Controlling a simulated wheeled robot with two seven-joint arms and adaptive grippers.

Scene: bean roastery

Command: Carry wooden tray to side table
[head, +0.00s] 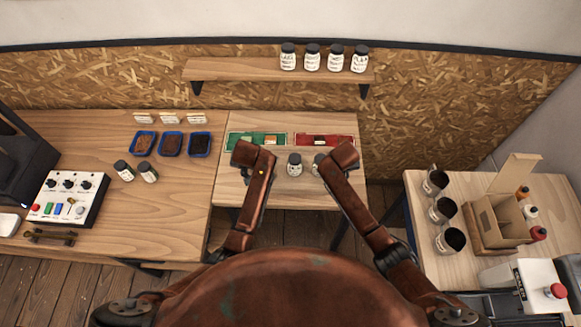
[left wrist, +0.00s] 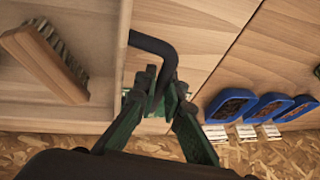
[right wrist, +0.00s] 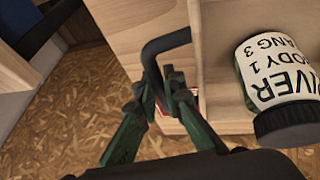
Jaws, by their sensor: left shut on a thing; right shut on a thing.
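The wooden tray shows in the left wrist view (left wrist: 100,30) and the right wrist view (right wrist: 215,110), with a black handle at each end. My left gripper (head: 254,158) is shut on one handle (left wrist: 155,45); its fingers show in the left wrist view (left wrist: 152,88). My right gripper (head: 343,158) is shut on the other handle (right wrist: 165,42). A wooden brush (left wrist: 45,62) and a dark-lidded labelled jar (right wrist: 275,85) are in the tray. In the head view the tray blends with the middle table (head: 228,190); whether it touches the table is unclear.
Green (head: 257,138) and red (head: 325,140) areas lie at the middle table's back. The left bench holds blue dishes (head: 171,144), jars and a control box (head: 65,198). The right table (head: 425,225) holds dark-topped cups (head: 440,210) and a cardboard carrier (head: 500,215). A wall shelf (head: 235,69) bears several jars.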

